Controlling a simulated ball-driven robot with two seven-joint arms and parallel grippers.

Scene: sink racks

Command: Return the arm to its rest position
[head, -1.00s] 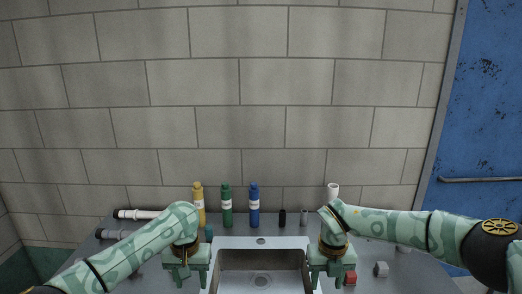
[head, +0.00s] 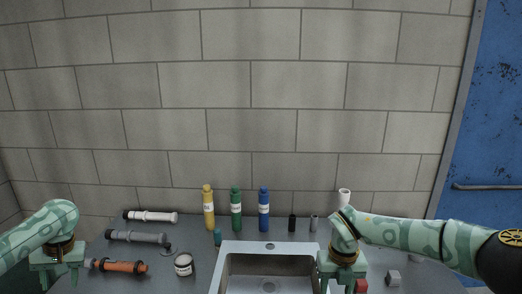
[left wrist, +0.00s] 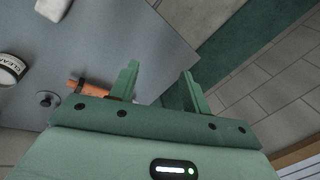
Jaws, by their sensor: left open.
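My left gripper (head: 58,279) is at the lower left of the head view, by the left edge of the counter. In the left wrist view its two fingers (left wrist: 160,92) stand apart with nothing between them. An orange cylinder (head: 118,266) lies on the counter just right of it. The cylinder also shows partly behind the gripper in the left wrist view (left wrist: 88,87). My right gripper (head: 342,284) points down over the right side of the sink; its fingertips are cut off by the lower frame edge.
The sink (head: 230,254) is set in the grey counter (head: 205,250). Yellow (head: 208,209), green (head: 236,211) and blue (head: 263,211) bottles stand behind it. White (head: 150,216) and grey (head: 136,237) cylinders lie at left, near a labelled tub (head: 183,265). A red block (head: 361,286) is near my right gripper.

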